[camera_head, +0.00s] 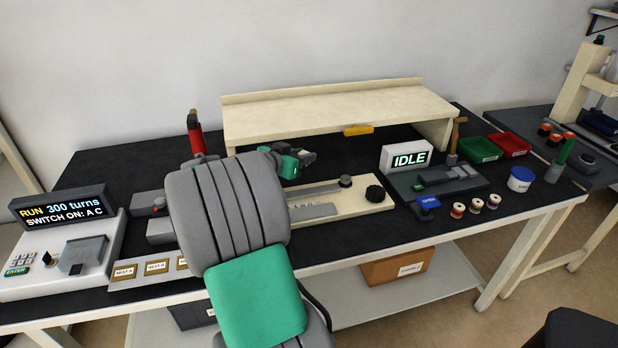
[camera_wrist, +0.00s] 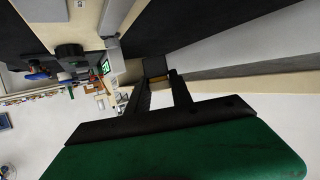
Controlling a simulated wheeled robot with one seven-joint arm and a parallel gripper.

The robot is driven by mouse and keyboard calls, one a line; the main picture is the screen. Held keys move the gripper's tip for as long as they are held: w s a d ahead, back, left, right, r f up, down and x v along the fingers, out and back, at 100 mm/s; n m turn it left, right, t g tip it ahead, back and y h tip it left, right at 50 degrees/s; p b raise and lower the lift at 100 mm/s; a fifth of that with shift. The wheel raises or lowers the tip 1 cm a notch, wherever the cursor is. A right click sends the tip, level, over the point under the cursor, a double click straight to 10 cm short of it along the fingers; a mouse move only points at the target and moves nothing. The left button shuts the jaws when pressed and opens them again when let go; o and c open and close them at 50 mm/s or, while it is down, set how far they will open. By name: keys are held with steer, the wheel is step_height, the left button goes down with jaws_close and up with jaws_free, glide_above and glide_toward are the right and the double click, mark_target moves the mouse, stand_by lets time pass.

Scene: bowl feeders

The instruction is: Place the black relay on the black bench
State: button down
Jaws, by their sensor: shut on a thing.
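My gripper (camera_head: 304,157) is above the black bench (camera_head: 105,172), in front of the cream raised shelf. In the wrist view, its two dark fingers (camera_wrist: 162,86) are shut on a small dark block, which looks like the black relay (camera_wrist: 155,67). The block is held between the fingertips, clear of the bench as far as I can see. In the head view I cannot separate the block from the dark fingers. My arm hides part of the bench's middle and front.
A cream shelf (camera_head: 340,104) stands along the back. The RUN panel (camera_head: 60,208) is at the left. A cream board with a black knob (camera_head: 375,193) lies mid-bench. The IDLE display (camera_head: 407,157), green bin (camera_head: 479,150) and red bin (camera_head: 509,145) are right. The back left is largely bare.

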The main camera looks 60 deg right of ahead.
steer(key=s+d+m+g, duration=0.1)
steer(key=s+d, duration=0.1)
steer(key=s, duration=0.1)
steer(key=s+d+f+m+g, duration=0.1)
steer(key=s+d, duration=0.1)
steer(key=s, duration=0.1)
steer(key=s+d+m+g+y, duration=0.1)
steer(key=s+d+g, duration=0.1)
steer(key=s, duration=0.1)
steer(key=shift+s+f, duration=0.35)
steer(key=shift+s, duration=0.05)
glide_above(327, 167)
steer(key=s+a, duration=0.2)
step_height(327, 167, down, 6)
steer(key=shift+s+r, duration=0.1)
steer(key=shift+r, duration=0.15)
steer(key=shift+w+d+f, duration=1)
steer(key=shift+w+f, duration=0.05)
steer(key=shift+f, duration=0.1)
steer(key=shift+f, duration=0.2)
steer(key=c, duration=1.1)
jaws_free()
steer(key=shift+c, duration=0.2)
steer(key=shift+r, duration=0.2)
steer(key=shift+w+a+r, duration=0.1)
steer(key=shift+w+a, duration=0.05)
steer(key=shift+a, duration=0.15)
steer(key=v, duration=0.7)
